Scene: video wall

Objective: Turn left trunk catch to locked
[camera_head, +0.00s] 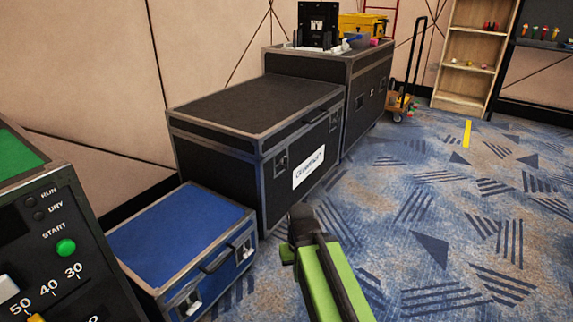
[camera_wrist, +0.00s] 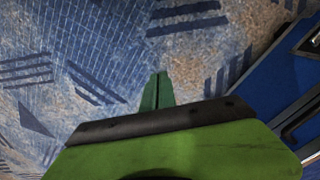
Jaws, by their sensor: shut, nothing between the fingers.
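A black trunk (camera_head: 250,108) with metal edges stands against the wall in the head view. Its left catch (camera_head: 281,162) is on the front face, left of a white label, and its right catch (camera_head: 333,120) is farther along. A lower blue trunk (camera_head: 178,240) stands in front, with a left catch (camera_head: 192,303) and a right catch (camera_head: 245,247) beside a handle. The catch positions are too small to read. My gripper (camera_wrist: 157,92) is shut and empty over the carpet in the wrist view, apart from the blue trunk (camera_wrist: 262,92) at right.
A control panel (camera_head: 50,240) with a green button is close at lower left. A taller black case (camera_head: 365,95) stands behind, with a yellow box (camera_head: 362,24) on top. A hand truck (camera_head: 405,95) and wooden shelf (camera_head: 470,60) are farther back. Carpet (camera_head: 430,190) at right is clear.

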